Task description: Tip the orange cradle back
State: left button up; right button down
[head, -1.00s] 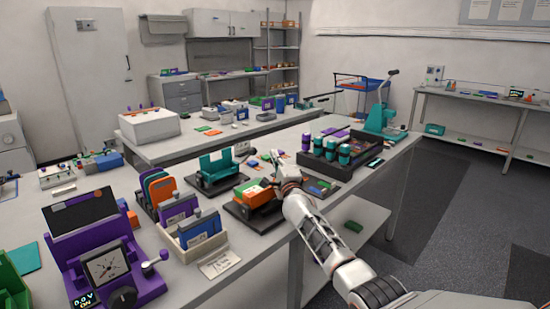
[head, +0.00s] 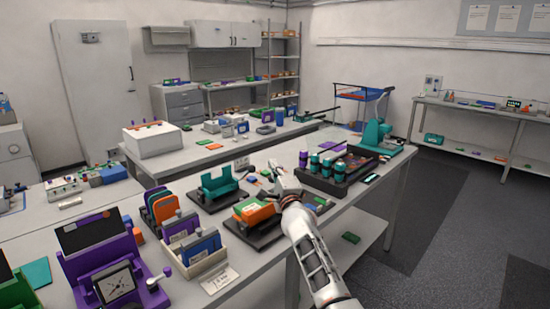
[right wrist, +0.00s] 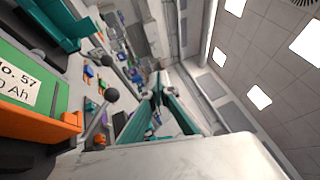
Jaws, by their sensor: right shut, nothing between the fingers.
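The orange cradle (head: 246,215) holds a green cell with a white label and sits on a dark base plate (head: 240,230) near the front edge of the bench. In the right wrist view the orange cradle (right wrist: 45,125) fills the left edge, with the labelled green cell (right wrist: 40,85) in it. My right gripper (head: 276,168) is shut and empty, just beyond and to the right of the cradle, apart from it as far as I can see. My left gripper is not in view.
A teal cradle (head: 220,184) stands behind the orange one. A dark tray (head: 342,186) of teal-topped cylinders lies to the right. A holder (head: 205,262) with blue and purple packs is at the left front, a purple instrument (head: 112,275) further left. A small paper card (head: 220,280) lies in front.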

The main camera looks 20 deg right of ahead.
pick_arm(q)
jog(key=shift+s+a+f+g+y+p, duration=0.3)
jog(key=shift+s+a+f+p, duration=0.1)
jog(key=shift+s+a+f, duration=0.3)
pick_arm(e)
jog(key=s+r, duration=0.2)
jog(key=shift+s+a+r, duration=0.25)
jog(key=shift+s+a, duration=0.05)
jog(key=shift+a, duration=0.05)
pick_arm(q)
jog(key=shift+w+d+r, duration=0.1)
